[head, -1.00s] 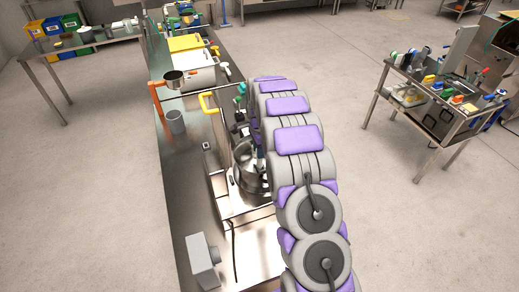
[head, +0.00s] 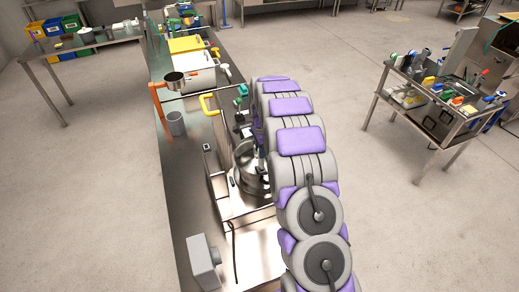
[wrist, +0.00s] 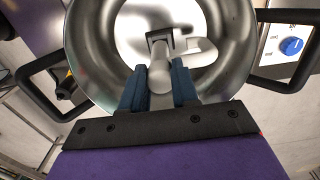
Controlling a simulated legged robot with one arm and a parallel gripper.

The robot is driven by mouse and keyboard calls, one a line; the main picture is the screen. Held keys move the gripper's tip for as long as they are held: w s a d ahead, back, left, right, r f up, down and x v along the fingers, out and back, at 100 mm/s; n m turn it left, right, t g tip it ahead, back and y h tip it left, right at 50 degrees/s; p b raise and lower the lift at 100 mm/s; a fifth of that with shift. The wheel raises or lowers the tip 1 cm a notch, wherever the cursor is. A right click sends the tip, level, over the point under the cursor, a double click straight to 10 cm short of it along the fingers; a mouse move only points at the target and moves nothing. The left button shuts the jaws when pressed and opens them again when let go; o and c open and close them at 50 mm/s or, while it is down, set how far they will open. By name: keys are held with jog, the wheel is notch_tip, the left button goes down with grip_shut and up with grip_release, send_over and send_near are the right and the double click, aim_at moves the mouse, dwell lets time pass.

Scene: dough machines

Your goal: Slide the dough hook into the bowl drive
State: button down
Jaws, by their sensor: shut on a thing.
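In the wrist view the steel bowl (wrist: 238,62) is seen from above, with its bright inside below my gripper. My gripper (wrist: 158,82) has two blue fingers shut on the grey shaft of the dough hook (wrist: 160,70). The hook's far end, a curved pale part beside a dark square piece, shows over the bowl's middle. I cannot tell whether it touches the bowl or the drive. The bowl drive cannot be made out. In the head view the bowl (head: 246,178) stands on the machine, and my arm hides its right side and the gripper.
Black handles (wrist: 290,84) stand out on both sides of the bowl. A blue knob (wrist: 291,46) sits on a panel at the right. In the head view a grey cup (head: 176,124) and a grey box (head: 202,262) stand on the steel bench. A tool cart (head: 440,100) stands apart at right.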

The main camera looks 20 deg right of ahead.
jog(key=shift+f, duration=1)
dwell(0.4)
dwell(0.5)
jog(key=shift+c, duration=2.4)
grip_release()
jog(key=shift+r+p, duration=0.3)
jog(key=shift+r, duration=1.95)
jog(key=shift+r, duration=0.1)
notch_tip(320, 180, up, 17)
jog(key=shift+d, duration=0.2)
